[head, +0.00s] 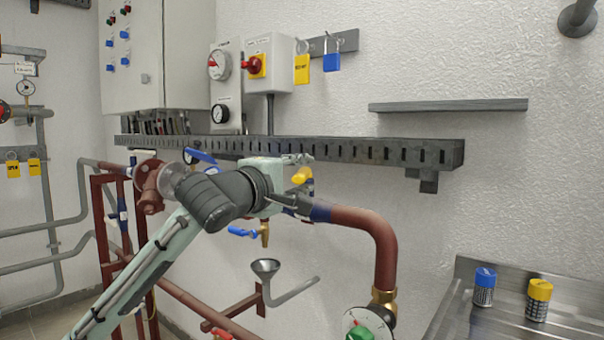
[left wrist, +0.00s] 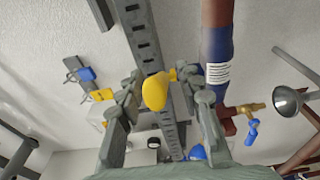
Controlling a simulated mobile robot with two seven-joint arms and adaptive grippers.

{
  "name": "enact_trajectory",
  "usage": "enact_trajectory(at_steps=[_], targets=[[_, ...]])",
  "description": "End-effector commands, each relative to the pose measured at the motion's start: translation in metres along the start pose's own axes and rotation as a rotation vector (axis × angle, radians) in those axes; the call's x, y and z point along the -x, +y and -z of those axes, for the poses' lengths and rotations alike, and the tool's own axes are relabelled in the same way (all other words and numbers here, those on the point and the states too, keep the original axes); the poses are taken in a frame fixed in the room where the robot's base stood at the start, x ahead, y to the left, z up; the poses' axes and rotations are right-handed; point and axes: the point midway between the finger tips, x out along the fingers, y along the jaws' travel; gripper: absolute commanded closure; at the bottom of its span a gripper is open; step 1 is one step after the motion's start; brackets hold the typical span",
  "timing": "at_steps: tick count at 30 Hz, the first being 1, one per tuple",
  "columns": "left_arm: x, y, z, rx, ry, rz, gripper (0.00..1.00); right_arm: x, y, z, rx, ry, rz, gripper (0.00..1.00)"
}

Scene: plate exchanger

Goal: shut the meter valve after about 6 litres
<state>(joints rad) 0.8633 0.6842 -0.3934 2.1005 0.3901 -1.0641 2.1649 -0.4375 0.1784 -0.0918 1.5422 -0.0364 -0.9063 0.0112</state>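My left gripper (head: 301,179) is raised beside the red-brown pipe in the head view. Its fingers are spread. A yellow valve handle (head: 301,175) shows between them; in the left wrist view the yellow handle (left wrist: 154,92) also lies between the fingers (left wrist: 165,98), with gaps on both sides. I cannot tell which valve is the meter valve. A round device with a green centre (head: 360,325) is partly cut off at the bottom; no litre reading is legible. My right gripper is in neither view.
A brass tap with a blue handle (head: 242,232) hangs above a funnel (head: 265,267). A slotted grey rail (head: 390,152) runs along the wall behind the arm. A blue-topped container (head: 484,287) and a yellow-topped one (head: 538,300) stand on the metal counter (head: 461,314).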

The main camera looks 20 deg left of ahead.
Motion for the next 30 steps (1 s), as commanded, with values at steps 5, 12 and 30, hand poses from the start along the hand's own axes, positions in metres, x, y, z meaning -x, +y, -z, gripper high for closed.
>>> enact_trajectory(at_steps=[5, 12, 30], targets=[[-0.0011, -0.0001, -0.0001, 0.000, 0.000, -0.001, 0.65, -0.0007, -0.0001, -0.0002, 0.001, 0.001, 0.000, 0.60], [-0.0009, -0.0002, 0.0001, 0.000, 0.000, 0.000, 0.86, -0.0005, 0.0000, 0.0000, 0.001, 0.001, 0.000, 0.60], [0.0015, -0.0011, 0.0064, 0.000, 0.002, 0.000, 1.00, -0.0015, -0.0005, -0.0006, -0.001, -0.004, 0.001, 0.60]])
